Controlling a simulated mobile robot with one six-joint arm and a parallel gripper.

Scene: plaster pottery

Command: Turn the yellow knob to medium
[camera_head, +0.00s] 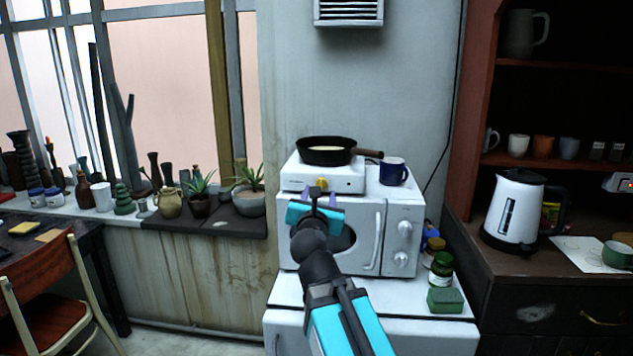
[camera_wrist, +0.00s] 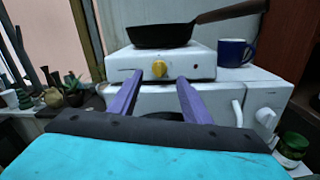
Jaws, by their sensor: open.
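The yellow knob (camera_wrist: 159,68) is on the front of a small white hot plate (camera_wrist: 200,66). In the head view the knob (camera_head: 321,183) shows just above my gripper, on the front of the hot plate (camera_head: 350,181). A dark frying pan (camera_head: 327,150) sits on the hot plate, which stands on a white microwave (camera_head: 368,222). My gripper (camera_wrist: 166,78) is open and empty, with its two purple fingers pointing toward the knob. In the wrist view the knob appears between the fingertips, but I cannot tell whether they touch it. The knob's setting marks are too small to read.
A blue mug (camera_head: 393,171) stands right of the hot plate on the microwave. The pan's handle (camera_head: 368,153) sticks out to the right above the mug. Green jars (camera_head: 441,270) stand beside the microwave. Potted plants (camera_head: 249,192) line the window sill on the left.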

